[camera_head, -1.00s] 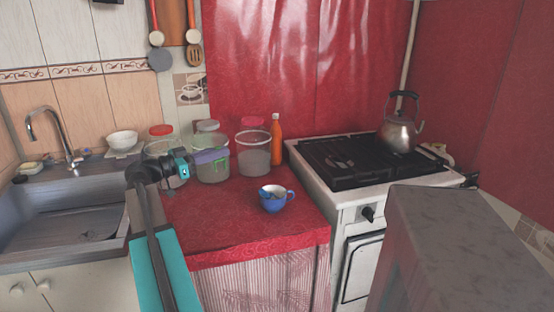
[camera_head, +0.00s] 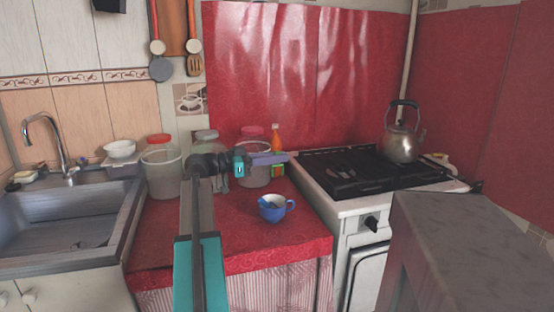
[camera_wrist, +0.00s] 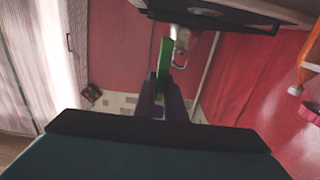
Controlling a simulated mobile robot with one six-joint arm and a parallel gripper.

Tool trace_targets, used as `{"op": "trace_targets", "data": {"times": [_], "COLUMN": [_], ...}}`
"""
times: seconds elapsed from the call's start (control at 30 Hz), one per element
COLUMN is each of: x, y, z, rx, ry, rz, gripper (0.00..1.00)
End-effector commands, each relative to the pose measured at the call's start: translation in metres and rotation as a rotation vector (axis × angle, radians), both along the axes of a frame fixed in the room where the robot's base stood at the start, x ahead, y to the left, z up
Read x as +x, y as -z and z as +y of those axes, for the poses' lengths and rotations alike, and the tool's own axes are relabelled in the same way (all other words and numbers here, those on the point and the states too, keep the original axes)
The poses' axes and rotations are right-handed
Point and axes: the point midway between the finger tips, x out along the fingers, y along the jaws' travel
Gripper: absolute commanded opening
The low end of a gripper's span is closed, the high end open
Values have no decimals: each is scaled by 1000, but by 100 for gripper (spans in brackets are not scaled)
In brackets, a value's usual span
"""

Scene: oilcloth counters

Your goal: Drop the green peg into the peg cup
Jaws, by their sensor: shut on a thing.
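The green peg (camera_wrist: 165,52) is between the purple fingers of my gripper (camera_wrist: 162,85) in the wrist view, sticking out past the tips.
Lidded jars (camera_head: 162,175) and an orange bottle (camera_head: 276,137) stand at the back of the counter, partly behind my arm. The stove (camera_head: 350,205) with a kettle (camera_head: 402,140) is at right, the sink (camera_head: 60,215) at left. Red cloth (camera_head: 200,228) is bare around the cup.

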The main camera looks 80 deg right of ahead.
Motion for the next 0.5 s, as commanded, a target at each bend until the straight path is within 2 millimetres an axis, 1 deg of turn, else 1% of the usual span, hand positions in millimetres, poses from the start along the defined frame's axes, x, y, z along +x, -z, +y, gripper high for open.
{"op": "trace_targets", "data": {"times": [0.27, 0.5], "x": [1, 1], "y": [5, 22], "z": [0, 0], "rx": [0, 0], "ry": [-1, -2], "rz": [0, 0], "gripper": [0, 0]}}
